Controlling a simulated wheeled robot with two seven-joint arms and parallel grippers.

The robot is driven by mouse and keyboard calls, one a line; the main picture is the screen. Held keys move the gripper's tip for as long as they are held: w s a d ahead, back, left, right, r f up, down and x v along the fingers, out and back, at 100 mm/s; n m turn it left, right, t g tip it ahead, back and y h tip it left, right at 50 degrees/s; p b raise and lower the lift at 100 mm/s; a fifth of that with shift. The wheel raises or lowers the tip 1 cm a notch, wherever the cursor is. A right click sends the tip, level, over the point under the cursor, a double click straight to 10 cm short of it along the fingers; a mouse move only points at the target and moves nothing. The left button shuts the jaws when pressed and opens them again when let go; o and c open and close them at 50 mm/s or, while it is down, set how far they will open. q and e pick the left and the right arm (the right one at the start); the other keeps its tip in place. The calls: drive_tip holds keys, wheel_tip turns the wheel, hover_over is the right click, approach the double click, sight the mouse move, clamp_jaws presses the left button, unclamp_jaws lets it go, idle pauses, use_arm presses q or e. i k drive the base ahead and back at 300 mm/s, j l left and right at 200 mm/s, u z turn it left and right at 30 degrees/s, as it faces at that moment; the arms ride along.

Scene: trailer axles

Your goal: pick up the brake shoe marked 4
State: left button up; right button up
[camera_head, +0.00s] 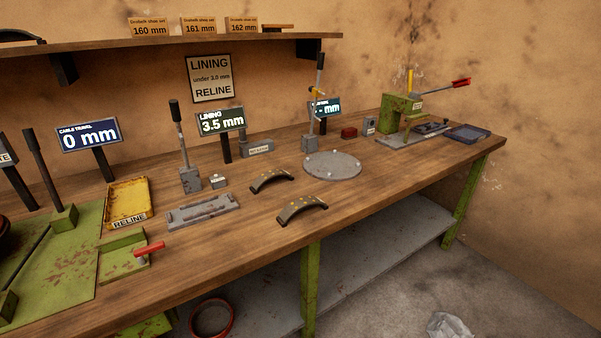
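Two curved dark brake shoes lie on the wooden bench. The nearer brake shoe (302,207) is close to the front edge and has small yellowish dots along its top. The farther brake shoe (271,180) lies behind it and to the left, also with small dots. The two are apart from each other. I cannot read a number on either one, so I cannot tell which is marked 4. Neither of my grippers is in view.
A round grey plate (332,165) lies right of the shoes, a grey fixture (203,211) left. A yellow RELINE tray (128,198), lever stands (190,180) and a green press (401,112) are on the bench (380,185). The lining display (221,122) reads 3.5 mm. The bench right of the nearer shoe is clear.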

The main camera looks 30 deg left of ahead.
sight(273, 175)
drive_tip(key=u, duration=1.25)
drive_tip(key=l, duration=0.2)
drive_tip(key=k+u, duration=0.05)
